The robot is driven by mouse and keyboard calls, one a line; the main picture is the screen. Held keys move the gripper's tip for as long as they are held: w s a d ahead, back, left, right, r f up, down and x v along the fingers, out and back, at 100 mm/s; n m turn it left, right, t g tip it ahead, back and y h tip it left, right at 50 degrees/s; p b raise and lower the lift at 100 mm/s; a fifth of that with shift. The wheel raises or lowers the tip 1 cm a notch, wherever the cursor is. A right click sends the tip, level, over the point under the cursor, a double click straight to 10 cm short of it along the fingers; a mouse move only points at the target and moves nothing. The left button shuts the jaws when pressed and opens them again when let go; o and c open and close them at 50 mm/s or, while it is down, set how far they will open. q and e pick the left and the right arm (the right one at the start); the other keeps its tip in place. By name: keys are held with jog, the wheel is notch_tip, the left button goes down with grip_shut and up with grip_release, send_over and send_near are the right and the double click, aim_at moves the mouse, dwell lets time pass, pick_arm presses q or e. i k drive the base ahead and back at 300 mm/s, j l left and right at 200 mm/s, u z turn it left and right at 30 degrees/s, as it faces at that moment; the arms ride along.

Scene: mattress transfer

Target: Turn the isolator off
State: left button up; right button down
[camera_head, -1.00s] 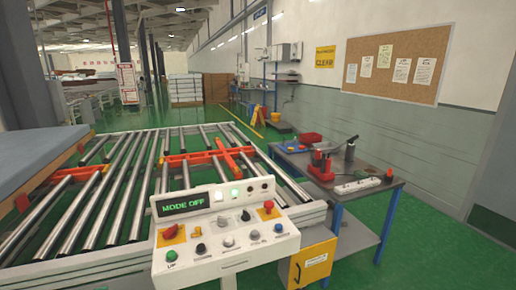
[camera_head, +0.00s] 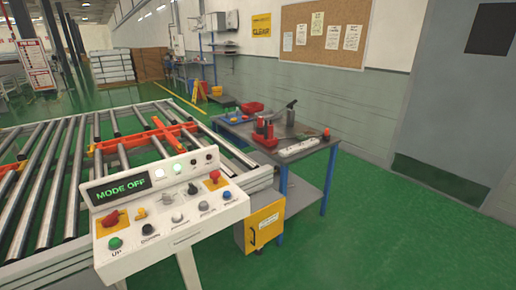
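The white control panel (camera_head: 165,222) stands in front of the roller conveyor. Its display (camera_head: 124,187) reads "MODE OFF" in green. A red rotary handle on a yellow plate (camera_head: 113,219), which looks like the isolator, is at the panel's left side under the display; its exact position is too small to read. A red mushroom button on a yellow plate (camera_head: 215,178) is at the upper right. Several knobs and a green button (camera_head: 115,243) line the front. Neither of my grippers is in view.
The roller conveyor (camera_head: 62,160) with orange parts fills the left. A yellow box (camera_head: 264,226) with a black handle is fixed right of the panel. A workbench (camera_head: 318,148) with red tools stands behind it. Green floor (camera_head: 400,235) is clear at the right.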

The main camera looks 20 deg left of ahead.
aim_at(112, 220)
jog(key=j+u, duration=0.1)
jog(key=u, duration=0.75)
jog(key=i+j+u, duration=0.1)
jog(key=u, duration=0.35)
